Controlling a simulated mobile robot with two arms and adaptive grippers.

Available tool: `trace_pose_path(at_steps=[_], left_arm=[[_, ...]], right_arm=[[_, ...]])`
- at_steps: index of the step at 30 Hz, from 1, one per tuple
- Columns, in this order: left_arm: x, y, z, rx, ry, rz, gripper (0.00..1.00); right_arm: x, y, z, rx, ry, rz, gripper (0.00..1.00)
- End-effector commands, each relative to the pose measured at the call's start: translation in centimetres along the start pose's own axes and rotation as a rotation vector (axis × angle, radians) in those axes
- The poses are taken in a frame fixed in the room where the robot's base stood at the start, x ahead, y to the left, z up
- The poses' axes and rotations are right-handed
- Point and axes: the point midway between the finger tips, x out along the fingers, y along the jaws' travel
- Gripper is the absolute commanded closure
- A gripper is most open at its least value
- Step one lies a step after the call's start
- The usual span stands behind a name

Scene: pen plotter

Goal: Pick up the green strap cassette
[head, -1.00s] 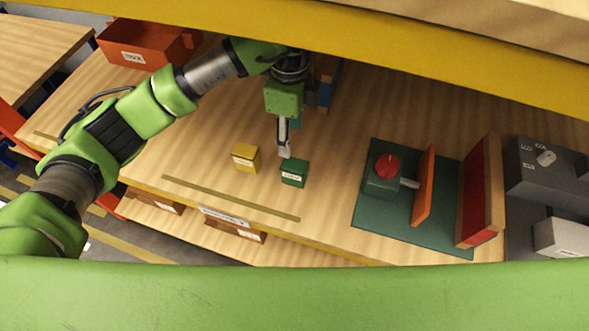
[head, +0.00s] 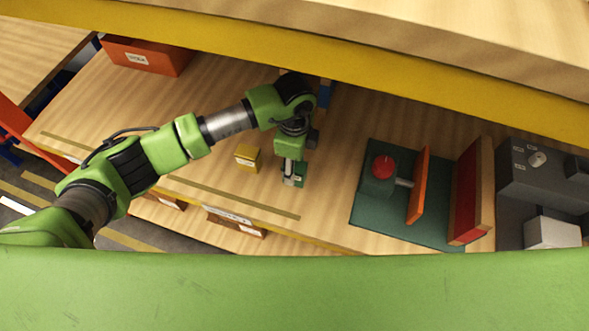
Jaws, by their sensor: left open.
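The green strap cassette (head: 301,174) is a small dark green block on the wooden table, mostly hidden behind my left gripper. My left gripper (head: 289,182) points down right at the cassette, overlapping its left side in the head view. Its jaws are open; I cannot tell whether they are around the cassette or touching it. My right gripper does not show.
A yellow block (head: 247,158) stands just left of the gripper. A green plate (head: 361,218) with a red-knobbed device (head: 383,168) and an orange panel (head: 419,186) lies to the right. An orange bin (head: 150,58) is at the back left. A yellow beam (head: 400,78) spans above.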

Motion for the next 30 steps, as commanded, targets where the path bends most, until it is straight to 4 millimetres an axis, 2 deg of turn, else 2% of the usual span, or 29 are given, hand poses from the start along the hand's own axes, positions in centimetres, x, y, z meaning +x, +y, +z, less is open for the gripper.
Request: trace_pose_path(at_steps=[2, 3, 7, 8, 17, 22, 26, 30], left_arm=[[0.0, 0.0, 0.0, 0.0, 0.0, 0.0, 0.53], [0.0, 0.0, 0.0, 0.0, 0.0, 0.0, 0.58], [0.0, 0.0, 0.0, 0.0, 0.0, 0.0, 0.92], [0.0, 0.0, 0.0, 0.0, 0.0, 0.0, 0.96], [-0.1, -0.1, 0.0, 0.0, 0.001, -0.001, 0.96], [-0.8, -0.1, 0.0, 0.001, 0.001, -0.004, 0.96], [-2.5, -0.2, 0.0, 0.001, 0.002, -0.008, 0.96], [-5.2, 1.8, -0.6, 0.007, 0.002, -0.006, 0.96]], right_arm=[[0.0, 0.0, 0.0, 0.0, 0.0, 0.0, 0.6], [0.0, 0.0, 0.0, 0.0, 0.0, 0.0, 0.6], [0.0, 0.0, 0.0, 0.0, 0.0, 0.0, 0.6], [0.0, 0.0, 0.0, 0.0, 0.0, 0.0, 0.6], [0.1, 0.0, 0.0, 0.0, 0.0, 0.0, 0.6], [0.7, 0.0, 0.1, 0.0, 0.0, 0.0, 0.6], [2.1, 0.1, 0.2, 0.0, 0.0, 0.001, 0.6], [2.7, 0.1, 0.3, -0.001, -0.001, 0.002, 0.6]])
